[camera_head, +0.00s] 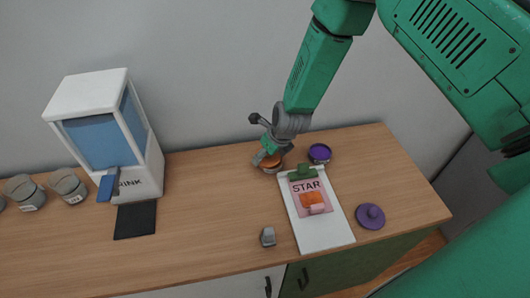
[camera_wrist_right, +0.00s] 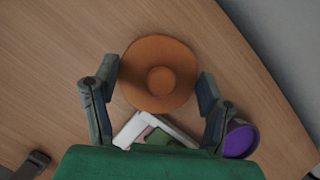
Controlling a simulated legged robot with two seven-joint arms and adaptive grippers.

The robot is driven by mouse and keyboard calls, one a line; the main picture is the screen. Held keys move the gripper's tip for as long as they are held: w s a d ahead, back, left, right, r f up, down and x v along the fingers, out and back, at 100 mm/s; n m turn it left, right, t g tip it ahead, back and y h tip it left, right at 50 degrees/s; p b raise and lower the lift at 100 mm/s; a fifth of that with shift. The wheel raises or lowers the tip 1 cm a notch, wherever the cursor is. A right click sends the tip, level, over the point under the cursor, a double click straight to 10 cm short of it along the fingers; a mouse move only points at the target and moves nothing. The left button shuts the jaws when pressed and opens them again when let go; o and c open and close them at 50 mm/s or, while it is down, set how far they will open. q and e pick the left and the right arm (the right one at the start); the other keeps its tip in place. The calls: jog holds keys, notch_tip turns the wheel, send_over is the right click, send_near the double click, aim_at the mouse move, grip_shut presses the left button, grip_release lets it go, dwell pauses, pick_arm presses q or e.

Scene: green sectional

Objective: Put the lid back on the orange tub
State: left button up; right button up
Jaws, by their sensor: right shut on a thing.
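The orange lid (camera_wrist_right: 140,62), a round disc with a central knob, lies between the two fingers of my right gripper (camera_wrist_right: 157,88) in the right wrist view. The gripper is shut on the lid by its rim. In the head view my right gripper (camera_head: 268,152) points down at the back of the counter, over the orange tub (camera_head: 271,168). The tub is mostly hidden by the fingers and lid. I cannot tell whether the lid rests on the tub or is just above it. My left gripper is not in view.
An open purple tub (camera_head: 320,153) stands just right of the gripper, and a purple lid (camera_head: 370,217) lies at the right. A white clipboard (camera_head: 318,236) lies in front. A drink dispenser (camera_head: 108,135) and grey cups (camera_head: 68,187) are at left. The middle-left counter is clear.

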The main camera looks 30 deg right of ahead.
jog(key=shift+d, duration=0.5)
jog(key=shift+s+d+f, duration=0.1)
jog(key=shift+d+f, duration=0.05)
jog(key=shift+d, duration=0.45)
jog(key=shift+s+d+f, duration=0.1)
jog(key=shift+d, duration=0.45)
jog(key=shift+a+r, duration=0.2)
jog(key=shift+a, duration=0.9)
jog(key=shift+d, duration=0.15)
jog(key=shift+d+f, duration=0.15)
jog(key=shift+d, duration=0.45)
jog(key=shift+d+f, duration=0.1)
jog(key=shift+d, duration=0.25)
jog(key=shift+a, duration=0.3)
jog(key=shift+a+r, duration=0.3)
jog(key=shift+a, duration=0.55)
jog(key=shift+d+f, duration=0.15)
jog(key=shift+d, duration=0.25)
jog(key=shift+p, duration=0.3)
jog(key=shift+a, duration=0.4)
jog(key=shift+w+a, duration=0.1)
jog(key=shift+a, duration=0.4)
jog(key=shift+d, duration=0.75)
jog(key=shift+a, duration=0.25)
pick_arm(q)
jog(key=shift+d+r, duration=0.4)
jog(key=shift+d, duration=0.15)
